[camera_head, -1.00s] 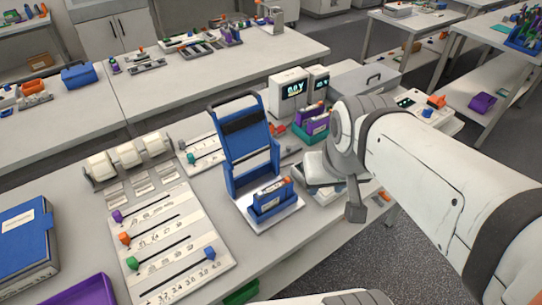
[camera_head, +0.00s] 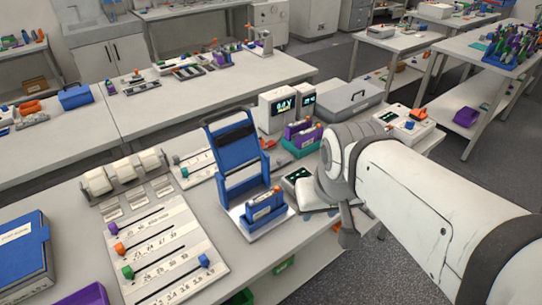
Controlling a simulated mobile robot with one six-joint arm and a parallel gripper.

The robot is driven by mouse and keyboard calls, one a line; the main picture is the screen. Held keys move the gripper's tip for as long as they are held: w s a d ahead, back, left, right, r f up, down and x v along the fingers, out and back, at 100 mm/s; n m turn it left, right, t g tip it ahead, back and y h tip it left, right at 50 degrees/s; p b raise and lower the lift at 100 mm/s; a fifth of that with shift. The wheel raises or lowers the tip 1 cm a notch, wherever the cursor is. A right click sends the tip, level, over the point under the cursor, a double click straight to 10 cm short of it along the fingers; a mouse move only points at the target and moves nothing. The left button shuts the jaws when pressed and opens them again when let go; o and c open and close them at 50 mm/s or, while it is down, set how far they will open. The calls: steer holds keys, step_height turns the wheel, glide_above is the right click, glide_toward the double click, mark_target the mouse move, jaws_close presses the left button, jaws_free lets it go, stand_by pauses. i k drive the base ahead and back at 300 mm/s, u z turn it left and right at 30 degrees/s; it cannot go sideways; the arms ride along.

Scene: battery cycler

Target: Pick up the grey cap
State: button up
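I cannot make out the grey cap for certain. A small grey piece (camera_head: 176,160) sits at the left end of the rear slider panel, beside a green knob, but it is too small to tell whether it is a cap. My gripper (camera_head: 347,232) hangs at the end of my white arm, over the bench's front right edge, right of the blue stand. Only a grey finger shows, pointing down; the rest is hidden behind my wrist. Whether it is open or shut, or holds anything, does not show.
A blue press-like stand (camera_head: 235,165) holds a blue block (camera_head: 265,205) mid-bench. A slider panel (camera_head: 160,250) with coloured knobs lies to its left. Display units (camera_head: 282,108), a purple-and-green holder (camera_head: 302,138) and a grey case (camera_head: 345,102) stand behind. A blue binder (camera_head: 25,250) lies far left.

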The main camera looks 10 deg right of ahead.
mark_target(280, 164)
steer(key=z, duration=0.2)
steer(key=k, duration=0.35)
steer(key=u, duration=2.25)
steer(key=k, duration=1.2)
steer(key=z, duration=1.45)
steer(key=i, duration=1.65)
steer(key=z, duration=0.05)
